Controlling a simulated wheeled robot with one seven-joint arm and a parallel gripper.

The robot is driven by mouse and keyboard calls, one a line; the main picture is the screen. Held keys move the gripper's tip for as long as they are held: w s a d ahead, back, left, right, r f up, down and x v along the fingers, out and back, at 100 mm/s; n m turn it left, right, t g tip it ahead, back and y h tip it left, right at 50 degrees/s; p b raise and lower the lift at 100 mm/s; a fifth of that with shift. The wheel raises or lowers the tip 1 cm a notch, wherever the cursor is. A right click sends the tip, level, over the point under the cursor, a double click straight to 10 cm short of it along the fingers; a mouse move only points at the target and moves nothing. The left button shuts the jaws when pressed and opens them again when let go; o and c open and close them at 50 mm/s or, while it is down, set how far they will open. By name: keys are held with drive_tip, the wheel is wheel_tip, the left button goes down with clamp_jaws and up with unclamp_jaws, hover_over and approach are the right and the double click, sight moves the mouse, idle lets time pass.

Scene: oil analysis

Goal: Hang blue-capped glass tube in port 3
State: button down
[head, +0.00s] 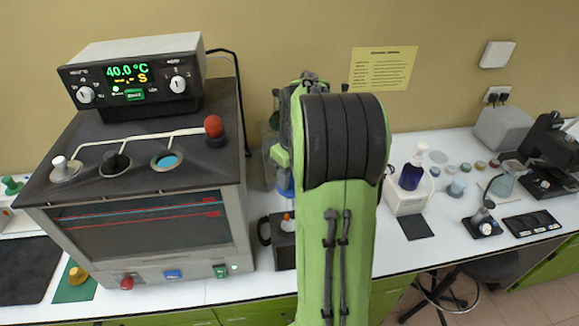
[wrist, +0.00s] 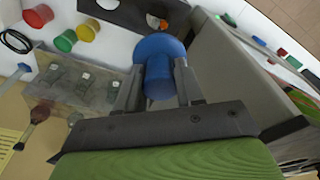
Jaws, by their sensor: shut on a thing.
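My gripper (wrist: 158,82) is shut on the blue cap (wrist: 157,52) of the glass tube in the wrist view. The glass body is hidden behind the cap. In the head view my arm hides most of the gripper; a bit of blue shows at its left side, and I cannot tell whether it is the cap. The bath unit (head: 150,235) stands left of my arm. Its top has a port with a white stopper (head: 63,168), a dark port (head: 115,163), a blue-looking port (head: 167,160) and a red-knobbed stopper (head: 214,128). Port numbers are not readable.
The control box (head: 135,75) reading 40.0 °C stands at the bath's back. The bath's side wall (wrist: 235,75) is close right of the cap in the wrist view. A purple bottle (head: 411,175) and several small jars stand right of my arm.

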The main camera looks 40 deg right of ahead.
sight(290, 185)
drive_tip(key=f, duration=0.3)
drive_tip(key=shift+w, duration=0.25)
drive_tip(key=shift+s+f, duration=0.15)
drive_tip(key=shift+f, duration=0.2)
wheel_tip(290, 185, down, 11)
drive_tip(key=b, duration=0.8)
drive_tip(key=shift+f+b, duration=0.4)
drive_tip(key=c, duration=0.6)
unclamp_jaws()
drive_tip(key=r, duration=0.5)
drive_tip(key=s+r+p, duration=0.1)
drive_tip(key=r, duration=0.4)
drive_tip(key=r+p, duration=0.1)
drive_tip(key=r, duration=0.4)
drive_tip(key=shift+s, duration=0.35)
drive_tip(key=shift+r, duration=0.4)
